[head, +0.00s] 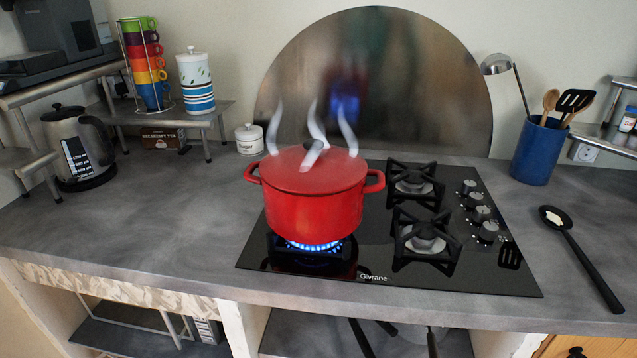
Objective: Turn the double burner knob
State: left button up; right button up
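A black glass gas cooktop (390,280) is set in the counter. Several grey-topped knobs stand in a row along its right side: the rearmost knob (468,187), the second knob (474,199), the third knob (481,214) and the front knob (488,231). I cannot tell which one is the double burner knob, and their markings are too small to read. A red lidded pot (313,210) sits on the left side of the cooktop, over a ring of blue flame (314,246). White steam rises from it. Neither of my grippers is in view.
Two unlit burners, rear (413,187) and front (425,241), lie between pot and knobs. A black ladle (583,260) lies right of the cooktop. A blue utensil crock (538,153) stands behind it. A kettle (77,150) stands at left. The left counter front is clear.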

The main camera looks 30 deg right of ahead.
aim_at(480, 214)
jog(key=z, duration=1.85)
